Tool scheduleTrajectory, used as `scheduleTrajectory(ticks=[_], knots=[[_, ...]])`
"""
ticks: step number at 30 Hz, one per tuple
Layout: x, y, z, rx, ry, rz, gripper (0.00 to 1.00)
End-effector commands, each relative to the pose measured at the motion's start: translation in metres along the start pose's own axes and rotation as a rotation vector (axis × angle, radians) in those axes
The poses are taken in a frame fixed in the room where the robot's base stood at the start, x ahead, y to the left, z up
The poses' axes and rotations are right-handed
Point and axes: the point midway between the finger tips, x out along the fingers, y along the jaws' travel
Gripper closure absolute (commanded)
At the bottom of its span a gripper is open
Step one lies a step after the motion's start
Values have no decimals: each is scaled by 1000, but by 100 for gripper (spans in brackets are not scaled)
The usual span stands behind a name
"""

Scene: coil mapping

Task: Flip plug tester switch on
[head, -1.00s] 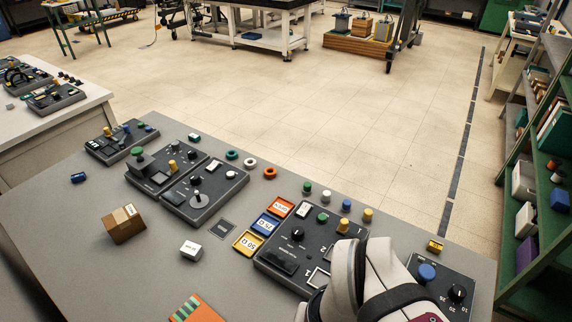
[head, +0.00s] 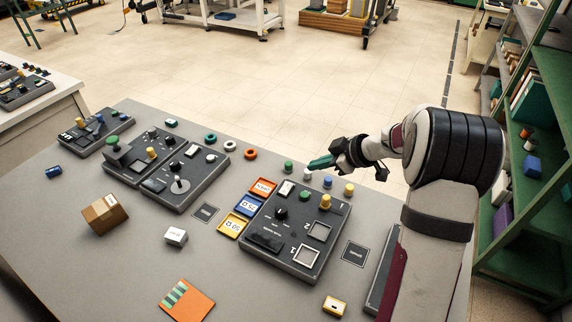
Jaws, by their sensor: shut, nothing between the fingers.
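The large dark control panel (head: 250,262) at the middle right of the table has a black dial (head: 281,213), a green button (head: 305,196), a yellow plug-like piece (head: 325,203), a dark flat rocker-like part (head: 265,242) and two square frames. Its lettering is too small for me to tell whether it is the plug tester. My gripper (head: 312,167) is shut and empty, its teal fingers pointing left. In the picture it overlaps the row of pegs behind this panel, near the white peg (head: 307,174). I cannot tell its exact height.
Coloured trays (head: 241,205) lie beside the large panel. My arm hides the table's right end.

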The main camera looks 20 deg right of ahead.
Motion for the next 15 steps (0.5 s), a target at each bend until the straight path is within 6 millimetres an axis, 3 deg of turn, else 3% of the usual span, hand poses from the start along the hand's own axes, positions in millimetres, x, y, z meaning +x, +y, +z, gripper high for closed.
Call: scheduleTrajectory(ticks=[10, 15], knots=[[3, -2, 0, -4, 0, -9, 100], [29, -3, 1, -4, -1, -13, 100]])
